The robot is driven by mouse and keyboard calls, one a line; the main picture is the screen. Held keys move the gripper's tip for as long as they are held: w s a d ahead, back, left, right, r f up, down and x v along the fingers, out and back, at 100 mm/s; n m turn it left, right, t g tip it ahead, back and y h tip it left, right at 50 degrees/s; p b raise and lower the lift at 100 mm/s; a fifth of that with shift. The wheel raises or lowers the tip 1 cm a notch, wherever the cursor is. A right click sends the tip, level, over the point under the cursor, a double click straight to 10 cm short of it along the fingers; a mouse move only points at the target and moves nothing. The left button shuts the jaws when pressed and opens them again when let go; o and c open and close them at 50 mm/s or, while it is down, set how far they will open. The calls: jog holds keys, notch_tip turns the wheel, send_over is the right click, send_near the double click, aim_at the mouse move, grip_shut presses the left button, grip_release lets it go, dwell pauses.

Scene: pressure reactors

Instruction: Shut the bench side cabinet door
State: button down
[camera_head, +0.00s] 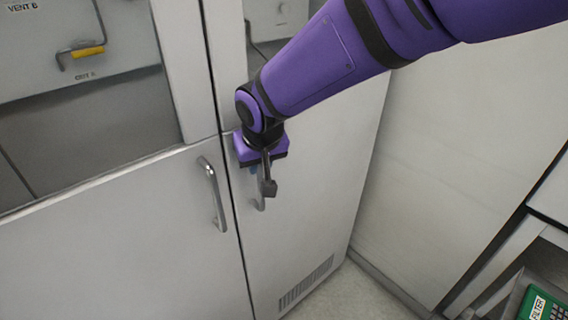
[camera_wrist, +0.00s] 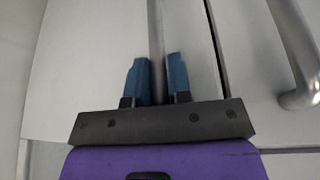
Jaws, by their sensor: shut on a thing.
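The grey cabinet door (camera_head: 310,215) with a vent grille low down stands in the middle of the head view. It looks flush or nearly flush with the panel on its left, with a thin dark gap between them. Its upright bar handle (camera_head: 260,195) is partly hidden behind my gripper (camera_head: 262,176). In the wrist view, my gripper's blue fingers (camera_wrist: 159,72) stand on both sides of the handle bar (camera_wrist: 155,35), shut on it. The door face (camera_wrist: 95,45) also fills much of the wrist view.
A neighbouring left door (camera_head: 110,240) has its own bar handle (camera_head: 212,193), close to my gripper. Above it is a window (camera_head: 85,100). A pale wall panel (camera_head: 445,150) stands right of the cabinet. Some floor (camera_head: 350,295) is clear.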

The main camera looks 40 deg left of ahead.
jog(key=shift+w+a+r, duration=0.25)
jog(key=shift+a, duration=0.4)
jog(key=c, duration=1.1)
grip_release()
jog(key=shift+a+f, duration=0.1)
jog(key=shift+a, duration=0.1)
jog(key=shift+s, duration=0.1)
jog(key=shift+d+f, duration=0.1)
jog(key=shift+f, duration=0.05)
jog(key=v, duration=1.1)
